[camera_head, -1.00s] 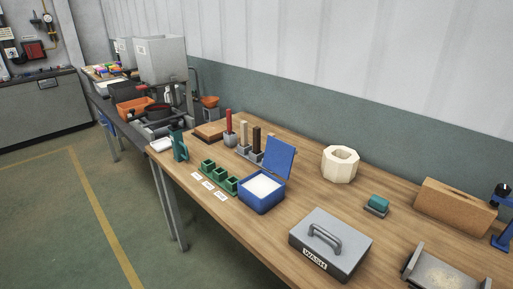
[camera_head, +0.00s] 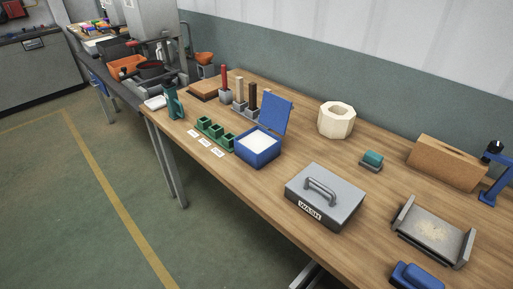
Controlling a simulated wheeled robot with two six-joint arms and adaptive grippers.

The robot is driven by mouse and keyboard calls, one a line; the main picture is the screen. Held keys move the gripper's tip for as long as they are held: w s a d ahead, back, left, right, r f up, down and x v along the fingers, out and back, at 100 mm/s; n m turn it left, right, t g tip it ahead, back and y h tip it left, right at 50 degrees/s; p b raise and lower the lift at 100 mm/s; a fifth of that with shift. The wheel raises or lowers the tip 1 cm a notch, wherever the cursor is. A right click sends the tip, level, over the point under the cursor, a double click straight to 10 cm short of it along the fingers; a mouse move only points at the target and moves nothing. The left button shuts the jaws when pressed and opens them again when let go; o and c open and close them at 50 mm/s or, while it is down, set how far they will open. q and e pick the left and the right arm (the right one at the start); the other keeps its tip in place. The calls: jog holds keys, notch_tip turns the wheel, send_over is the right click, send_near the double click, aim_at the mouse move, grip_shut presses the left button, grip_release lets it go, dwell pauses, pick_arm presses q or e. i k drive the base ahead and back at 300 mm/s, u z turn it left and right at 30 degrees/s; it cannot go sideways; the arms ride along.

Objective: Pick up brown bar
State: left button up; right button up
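A dark brown bar (camera_head: 252,96) stands upright in a grey holder on the wooden workbench. It is in a row with a red bar (camera_head: 224,76) and a cream bar (camera_head: 239,89), which also stand upright in grey holders. The open lid of a blue box (camera_head: 258,150) rises just to the right of the row and hides some of what is there. Neither of my grippers is in view.
Green cups (camera_head: 214,131) stand in front of the bars. A grey WASH box (camera_head: 325,196), cream ring block (camera_head: 336,119), teal block (camera_head: 373,157), tan slotted block (camera_head: 446,161) and grey tray (camera_head: 433,231) stand to the right. Open floor (camera_head: 90,220) lies at left.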

aim_at(252, 86)
jog(key=u, duration=1.9)
jog(key=i, duration=2.15)
jog(key=z, duration=3.8)
